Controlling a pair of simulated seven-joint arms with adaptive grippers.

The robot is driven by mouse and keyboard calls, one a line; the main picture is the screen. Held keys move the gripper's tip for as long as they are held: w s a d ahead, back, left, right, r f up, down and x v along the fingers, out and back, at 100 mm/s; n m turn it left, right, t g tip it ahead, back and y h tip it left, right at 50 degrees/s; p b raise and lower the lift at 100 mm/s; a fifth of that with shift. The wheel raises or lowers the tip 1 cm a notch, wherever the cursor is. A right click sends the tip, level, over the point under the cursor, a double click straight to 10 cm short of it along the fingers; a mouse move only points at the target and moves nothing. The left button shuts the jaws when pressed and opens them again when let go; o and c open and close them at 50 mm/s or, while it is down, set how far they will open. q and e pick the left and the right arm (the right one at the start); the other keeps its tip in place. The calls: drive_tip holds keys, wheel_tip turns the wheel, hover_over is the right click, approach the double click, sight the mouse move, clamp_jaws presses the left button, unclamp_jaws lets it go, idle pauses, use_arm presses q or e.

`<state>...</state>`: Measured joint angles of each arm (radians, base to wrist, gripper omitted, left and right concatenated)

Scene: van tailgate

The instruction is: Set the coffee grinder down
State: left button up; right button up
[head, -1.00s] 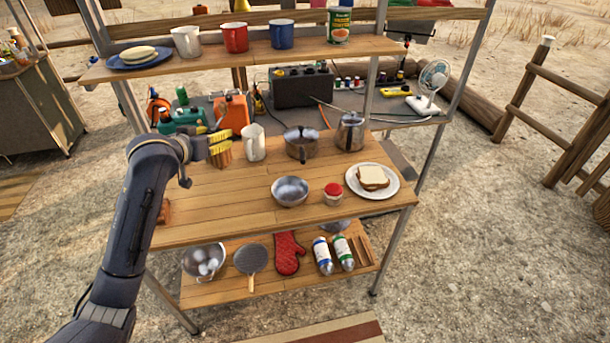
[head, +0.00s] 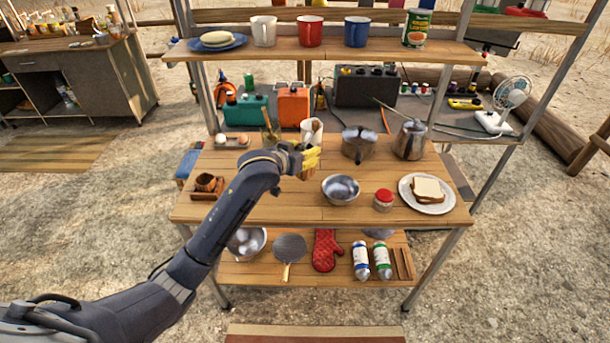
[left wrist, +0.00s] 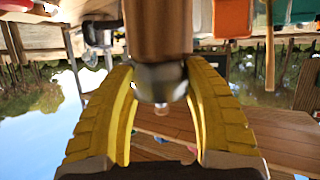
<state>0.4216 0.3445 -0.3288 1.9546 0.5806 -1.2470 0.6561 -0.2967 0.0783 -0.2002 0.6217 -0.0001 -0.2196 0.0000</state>
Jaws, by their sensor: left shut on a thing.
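My left gripper (head: 314,158) is over the middle wooden shelf (head: 260,205), in front of a white pitcher (head: 311,128) and up and left of a metal bowl (head: 340,189). Its yellow fingers are shut on the coffee grinder. In the left wrist view the grinder (left wrist: 158,30) is a brown wooden cylinder with a metal end, between the yellow fingers (left wrist: 160,110). In the head view the gripper and arm mostly hide the grinder; whether it touches the shelf I cannot tell. My right gripper is not in view.
The shelf's front middle is bare.

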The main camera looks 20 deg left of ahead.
sight(300, 177)
use_arm(q)
drive_tip(key=shift+f, duration=4.75)
drive_tip(key=o, duration=1.5)
drive_tip(key=shift+f, duration=0.15)
drive_tip(key=shift+o, duration=0.2)
drive_tip(key=shift+r, duration=0.2)
drive_tip(key=v, duration=1.2)
drive_tip(key=shift+f, duration=0.15)
